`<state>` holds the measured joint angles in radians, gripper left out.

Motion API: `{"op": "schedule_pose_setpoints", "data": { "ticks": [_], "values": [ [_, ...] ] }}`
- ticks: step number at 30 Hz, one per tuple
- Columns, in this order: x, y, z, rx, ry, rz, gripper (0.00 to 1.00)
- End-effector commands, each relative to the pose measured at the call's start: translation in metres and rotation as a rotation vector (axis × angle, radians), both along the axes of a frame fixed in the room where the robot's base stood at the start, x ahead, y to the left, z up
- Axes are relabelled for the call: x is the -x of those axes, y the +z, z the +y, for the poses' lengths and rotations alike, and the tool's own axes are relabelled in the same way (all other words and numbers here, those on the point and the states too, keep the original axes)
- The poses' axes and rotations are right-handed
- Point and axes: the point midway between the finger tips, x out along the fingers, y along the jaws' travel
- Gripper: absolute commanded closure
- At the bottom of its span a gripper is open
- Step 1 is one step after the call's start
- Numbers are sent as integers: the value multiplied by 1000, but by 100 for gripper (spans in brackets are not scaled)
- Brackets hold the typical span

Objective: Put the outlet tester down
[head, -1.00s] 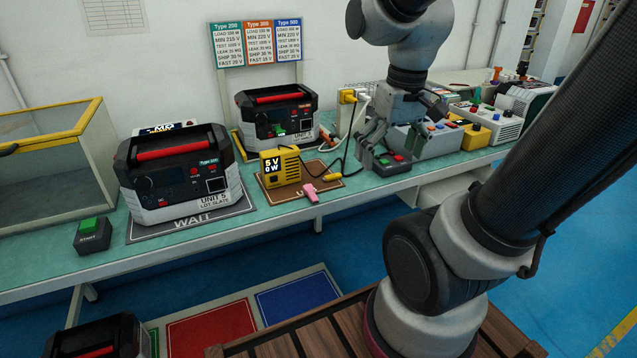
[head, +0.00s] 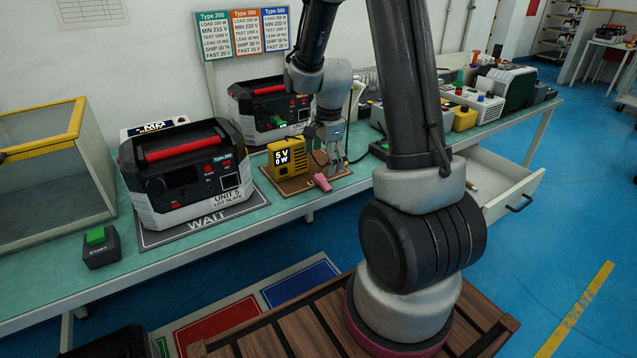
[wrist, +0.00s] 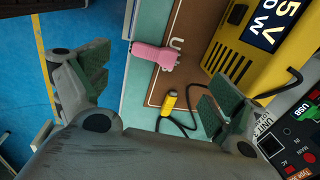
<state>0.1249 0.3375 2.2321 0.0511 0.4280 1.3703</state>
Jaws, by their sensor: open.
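My gripper (head: 334,160) is open and empty over the right part of a brown mat (head: 296,187). Its spread fingers also show in the wrist view (wrist: 150,97). A small pink handheld item (head: 322,182), possibly the outlet tester, lies at the mat's front edge; in the wrist view the pink item (wrist: 155,54) lies between and beyond the fingers. A yellow box (head: 286,155) reading 5V 0W stands on the mat. Its corded yellow plug (wrist: 172,101) lies loose near the right finger. I cannot tell for certain which item is the outlet tester.
A power unit (head: 187,172) stands on the WAIT mat at left, with a green START button (head: 96,237) before it. Another unit (head: 265,107) stands behind the yellow box. Control boxes (head: 468,107) line the bench's right side. A drawer (head: 510,200) hangs open below.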

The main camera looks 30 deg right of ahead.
Motion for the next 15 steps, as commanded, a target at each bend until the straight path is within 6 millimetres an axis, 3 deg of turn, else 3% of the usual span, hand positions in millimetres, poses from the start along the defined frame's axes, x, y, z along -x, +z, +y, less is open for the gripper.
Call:
{"op": "schedule_pose_setpoints", "data": {
  "ticks": [15],
  "values": [
    [-4,-70,2,-2,-7,6,6]
  ]
}}
